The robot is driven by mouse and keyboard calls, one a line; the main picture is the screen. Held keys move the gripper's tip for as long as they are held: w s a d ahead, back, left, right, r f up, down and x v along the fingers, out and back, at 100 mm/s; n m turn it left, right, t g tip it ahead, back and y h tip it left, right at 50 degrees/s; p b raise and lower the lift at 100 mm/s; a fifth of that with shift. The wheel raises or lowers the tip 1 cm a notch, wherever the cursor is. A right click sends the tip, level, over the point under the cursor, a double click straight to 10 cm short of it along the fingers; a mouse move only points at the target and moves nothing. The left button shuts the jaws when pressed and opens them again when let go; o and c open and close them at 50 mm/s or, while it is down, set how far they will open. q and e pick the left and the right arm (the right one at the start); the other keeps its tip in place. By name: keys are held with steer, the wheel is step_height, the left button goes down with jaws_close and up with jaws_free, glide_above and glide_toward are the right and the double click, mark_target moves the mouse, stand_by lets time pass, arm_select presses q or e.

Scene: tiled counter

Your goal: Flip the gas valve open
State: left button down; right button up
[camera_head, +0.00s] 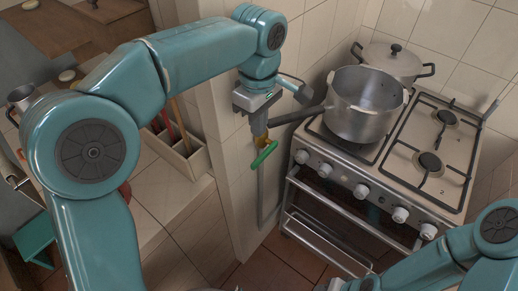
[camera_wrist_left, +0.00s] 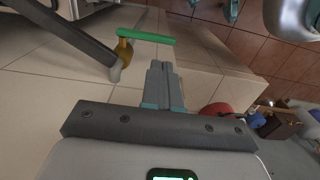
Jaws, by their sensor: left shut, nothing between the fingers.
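The gas valve is a brass body (camera_head: 261,139) with a green lever handle (camera_head: 265,154), on the side of the tiled wall left of the stove. In the left wrist view the green handle (camera_wrist_left: 147,37) extends to the right from the brass body (camera_wrist_left: 124,48), roughly crosswise to it. My left gripper (camera_head: 258,122) is shut and empty, just above the valve in the head view. In the left wrist view its closed fingertips (camera_wrist_left: 160,68) are just below the handle; no contact is clear. My right gripper's fingers are out of frame.
A grey pipe (camera_head: 261,198) runs down from the valve area. A utensil box (camera_head: 180,160) stands left of the wall.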

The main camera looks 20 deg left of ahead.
mark_target(259, 158)
arm_select(q)
step_height(259, 158, down, 9)
steer(key=shift+w, duration=0.1)
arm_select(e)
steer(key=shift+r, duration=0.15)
arm_select(q)
steer(key=shift+f+b, duration=0.35)
steer(key=shift+b, duration=0.25)
step_height(259, 158, down, 10)
steer(key=w+t+h+b, duration=0.2)
steer(key=t+b, duration=1.1)
steer(key=b, duration=2.8)
steer(key=shift+d+h, duration=0.45)
steer(key=shift+h, duration=0.95)
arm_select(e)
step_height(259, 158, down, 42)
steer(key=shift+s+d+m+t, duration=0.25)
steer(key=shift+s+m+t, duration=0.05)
arm_select(q)
steer(key=shift+w, duration=0.15)
